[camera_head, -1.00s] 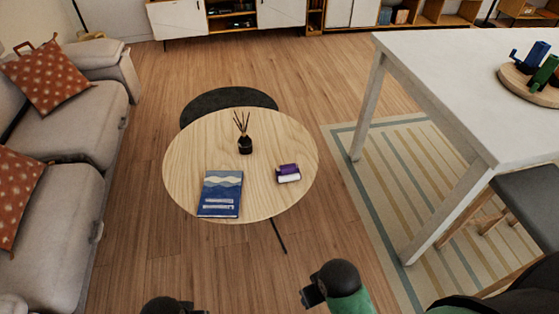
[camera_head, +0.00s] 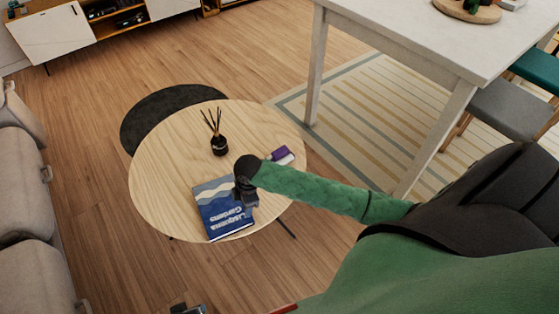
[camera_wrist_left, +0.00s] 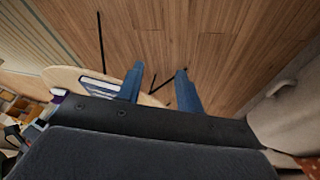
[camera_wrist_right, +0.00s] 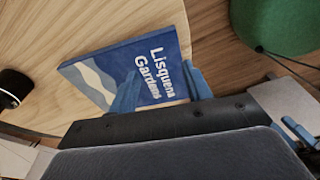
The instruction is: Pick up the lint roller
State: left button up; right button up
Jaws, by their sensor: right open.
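The lint roller (camera_head: 281,155), purple and white, lies near the right edge of the round wooden table (camera_head: 165,165). In the head view my right forearm passes close in front of it. My right gripper (camera_head: 245,192) is open and empty above the blue book (camera_head: 215,212), left of and nearer than the lint roller. The right wrist view shows the book (camera_wrist_right: 110,72) beyond the open fingers (camera_wrist_right: 160,88); I do not make out the lint roller there. My left gripper (camera_head: 188,309) is at the bottom edge of the head view. Its fingers (camera_wrist_left: 161,85) are apart and empty.
A black reed diffuser (camera_head: 219,145) stands on the table, left of the lint roller. A white table (camera_head: 420,35) stands at the right on a striped rug (camera_head: 370,100). A grey sofa (camera_head: 25,190) is at the left.

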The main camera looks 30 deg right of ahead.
jog(key=w+d+n+h+b, duration=0.1)
jog(key=w+d+n+b, duration=0.1)
jog(key=w+d, duration=0.7)
notch_tip(320, 180, up, 3)
jog(key=n+b, duration=0.1)
jog(key=b, duration=0.1)
send_over(280, 150)
jog(key=shift+s+a+r+g+h, duration=0.15)
jog(key=shift+g+h, duration=0.15)
jog(key=shift+h, duration=0.1)
jog(key=shift+d, duration=0.2)
notch_tip(280, 150, down, 2)
jog(key=shift+f+p, duration=0.15)
jog(key=shift+p, duration=0.15)
notch_tip(280, 150, down, 4)
jog(key=shift+a+f, duration=0.15)
jog(key=shift+f, duration=0.5)
pick_arm(q)
jog(key=d+f+t+h, duration=0.1)
jog(key=d+f, duration=0.3)
jog(key=f, duration=0.1)
jog(key=shift+w+f, duration=0.35)
pick_arm(e)
jog(key=shift+c, duration=0.4)
grip_shut()
